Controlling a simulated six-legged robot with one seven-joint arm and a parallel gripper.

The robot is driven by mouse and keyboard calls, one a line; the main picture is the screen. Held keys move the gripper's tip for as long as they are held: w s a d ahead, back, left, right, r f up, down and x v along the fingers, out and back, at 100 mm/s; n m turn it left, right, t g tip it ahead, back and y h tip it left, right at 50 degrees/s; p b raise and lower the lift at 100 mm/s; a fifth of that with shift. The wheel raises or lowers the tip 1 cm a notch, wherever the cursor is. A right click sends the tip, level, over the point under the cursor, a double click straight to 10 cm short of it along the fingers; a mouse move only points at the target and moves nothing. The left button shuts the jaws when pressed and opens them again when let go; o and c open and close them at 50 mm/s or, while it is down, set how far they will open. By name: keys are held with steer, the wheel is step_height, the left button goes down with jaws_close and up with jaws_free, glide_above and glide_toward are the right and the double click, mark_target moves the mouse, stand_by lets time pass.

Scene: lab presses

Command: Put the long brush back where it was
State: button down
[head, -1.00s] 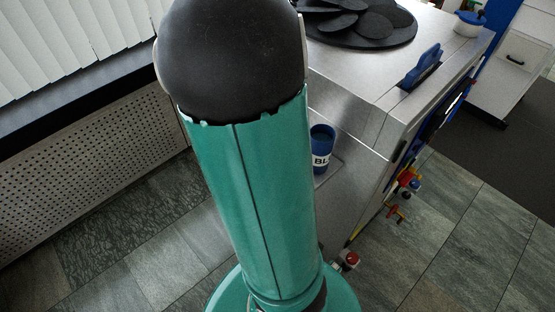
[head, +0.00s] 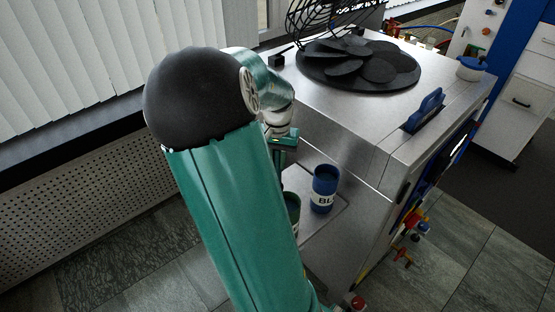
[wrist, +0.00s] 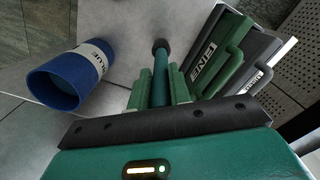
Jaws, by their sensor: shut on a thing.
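My gripper (wrist: 160,92) is shut on a slim dark teal rod with a round dark end, which I take to be the long brush (wrist: 160,68). The rod points away from my wrist between the green fingers; its bristles cannot be made out. In the head view my gripper (head: 286,142) is small and partly hidden behind my arm, above the tray beside the machine. A blue cup (head: 324,188) with a white label stands on that tray. The blue cup (wrist: 62,84) also shows left of the fingers in the wrist view, apart from the rod.
A green cup (head: 293,210) is partly hidden by my arm, left of the blue cup.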

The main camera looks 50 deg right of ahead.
steer(key=shift+w, duration=0.1)
steer(key=shift+f, duration=0.1)
steer(key=c, duration=1.3)
jaws_free()
step_height(320, 180, up, 12)
steer(key=shift+d+r, duration=0.1)
steer(key=shift+d, duration=0.05)
steer(key=s+a+r+n+t, duration=0.1)
steer(key=a+n+t, duration=0.2)
steer(key=a, duration=1.5)
steer(key=s+a+r+n+t, duration=0.1)
steer(key=a+n+t, duration=0.1)
steer(key=a+n, duration=0.8)
steer(key=a, duration=0.8)
steer(key=shift+s+r+t, duration=0.4)
